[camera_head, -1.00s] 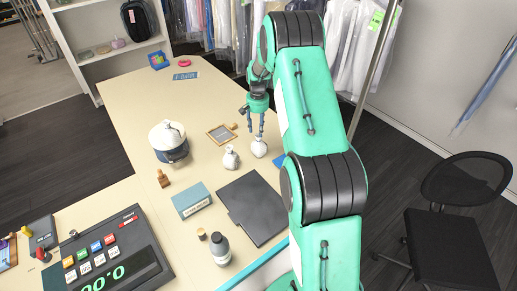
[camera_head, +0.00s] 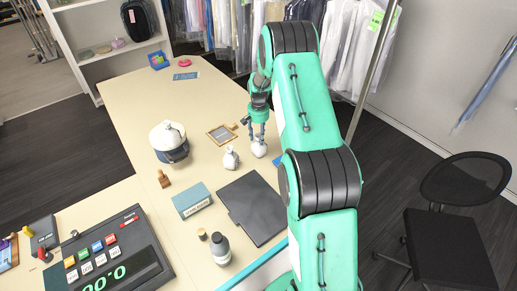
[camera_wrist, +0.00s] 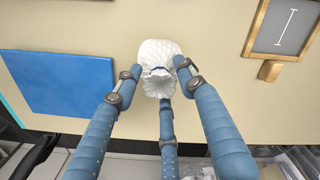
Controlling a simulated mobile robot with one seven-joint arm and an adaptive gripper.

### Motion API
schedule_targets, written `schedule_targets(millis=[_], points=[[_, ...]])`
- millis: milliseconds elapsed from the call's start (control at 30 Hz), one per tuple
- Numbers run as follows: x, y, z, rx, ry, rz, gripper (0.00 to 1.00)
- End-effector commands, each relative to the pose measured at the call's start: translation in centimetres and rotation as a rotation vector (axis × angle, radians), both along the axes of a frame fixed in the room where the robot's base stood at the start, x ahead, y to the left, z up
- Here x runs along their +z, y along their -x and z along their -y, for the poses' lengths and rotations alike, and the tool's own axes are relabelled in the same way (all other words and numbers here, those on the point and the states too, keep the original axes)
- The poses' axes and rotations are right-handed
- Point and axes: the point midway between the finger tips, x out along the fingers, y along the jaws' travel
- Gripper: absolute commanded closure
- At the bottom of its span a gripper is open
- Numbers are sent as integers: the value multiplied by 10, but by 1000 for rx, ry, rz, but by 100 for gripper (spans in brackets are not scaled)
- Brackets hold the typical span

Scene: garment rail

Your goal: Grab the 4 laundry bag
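A small white tied bag (camera_head: 259,150) sits on the cream table (camera_head: 140,95) near its right edge; no number is readable on it. In the wrist view the same bag (camera_wrist: 158,58) lies between the fingertips, its gathered neck with a dark tie toward me. My gripper (camera_head: 258,136) is just above and around the bag, fingers pointing down. In the wrist view my gripper (camera_wrist: 160,80) has its blue fingers apart at the bag's sides; whether they touch it is unclear. A second white bag (camera_head: 231,158) stands to the left.
Covered garments (camera_head: 345,45) hang behind. A black chair (camera_head: 445,235) is right. The table's far middle is clear.

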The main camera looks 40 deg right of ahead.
Motion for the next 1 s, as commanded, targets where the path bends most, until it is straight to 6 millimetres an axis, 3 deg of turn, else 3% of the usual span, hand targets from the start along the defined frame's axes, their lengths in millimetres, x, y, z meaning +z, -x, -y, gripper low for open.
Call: schedule_targets(millis=[633, 667, 867, 1000], points=[[-7, 0, 0, 0, 0, 0, 60], [-7, 0, 0, 0, 0, 0, 62], [-7, 0, 0, 0, 0, 0, 100], [-7, 0, 0, 0, 0, 0, 100]])
